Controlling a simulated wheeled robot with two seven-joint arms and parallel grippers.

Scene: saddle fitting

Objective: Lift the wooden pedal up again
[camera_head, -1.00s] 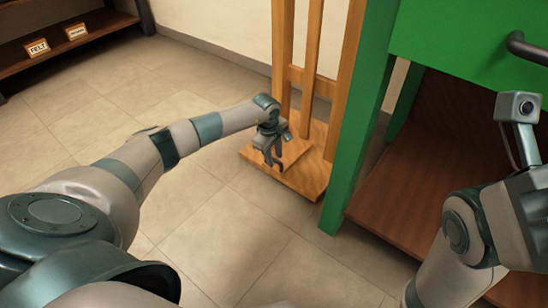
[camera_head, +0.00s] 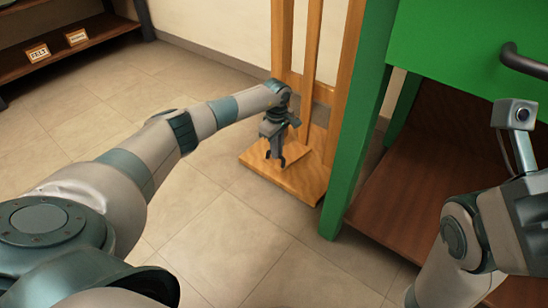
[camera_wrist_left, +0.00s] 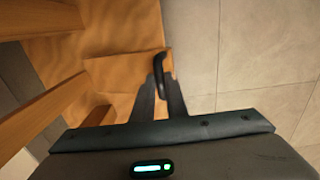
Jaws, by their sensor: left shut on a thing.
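The wooden pedal (camera_head: 297,153) is a flat board low on the wooden stand's base (camera_head: 300,187), between its uprights. My left gripper (camera_head: 276,160) points down over the pedal's front part. In the left wrist view, its fingers (camera_wrist_left: 162,88) are shut at the edge of the pedal (camera_wrist_left: 115,72), around a small dark curved piece (camera_wrist_left: 161,70). The fingers hide part of that edge, and how far the pedal stands off the base is hard to tell. My right arm shows at the right, but its gripper is out of view.
A green frame (camera_head: 352,165) with a brown lower shelf (camera_head: 400,215) stands close to the right of the pedal. Wooden uprights (camera_head: 313,60) rise behind it. Tiled floor (camera_head: 225,215) is clear in front. A shelf with labels (camera_head: 65,45) is at the far left.

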